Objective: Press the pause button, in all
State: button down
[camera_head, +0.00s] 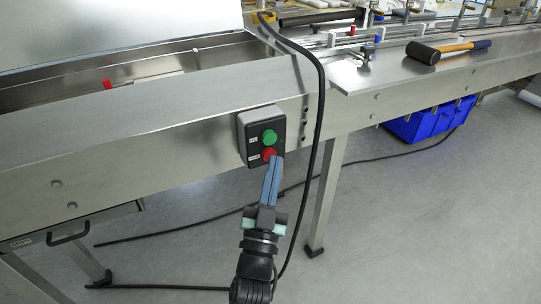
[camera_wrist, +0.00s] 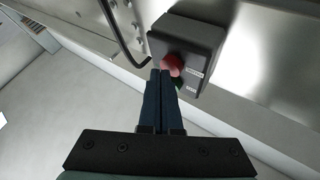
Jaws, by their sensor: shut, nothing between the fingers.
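A small dark control box (camera_head: 250,131) is fixed to the front side of the steel machine. It carries a green button (camera_head: 269,137) above a red button (camera_head: 269,154), each with a small label that I cannot read. My gripper (camera_head: 274,160) is shut and empty, with its fingertips at the lower edge of the red button. In the wrist view the box (camera_wrist: 200,42) shows the red button (camera_wrist: 172,64) just beyond my gripper's tips (camera_wrist: 164,72). The green button is mostly hidden behind the fingers there. I cannot tell whether the tips touch the red button.
A black cable (camera_head: 320,100) hangs in a loop right of the box and runs down to the floor. A rubber mallet (camera_head: 445,50) lies on the steel top. A blue crate (camera_head: 430,122) is under the machine. A drawer handle (camera_head: 69,237) sticks out at lower left.

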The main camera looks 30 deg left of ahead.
jog(key=shift+w+a, duration=0.15)
jog(key=shift+a, duration=0.05)
dwell(0.5)
jog(key=shift+s+d, duration=0.6)
jog(key=shift+d, duration=0.1)
jog(key=shift+s+d+b, duration=0.4)
jog(key=shift+s+d, duration=0.4)
jog(key=shift+d, duration=0.2)
jog(key=shift+s+d+b, duration=0.4)
jog(key=shift+s+d, duration=0.35)
jog(key=shift+d, duration=0.25)
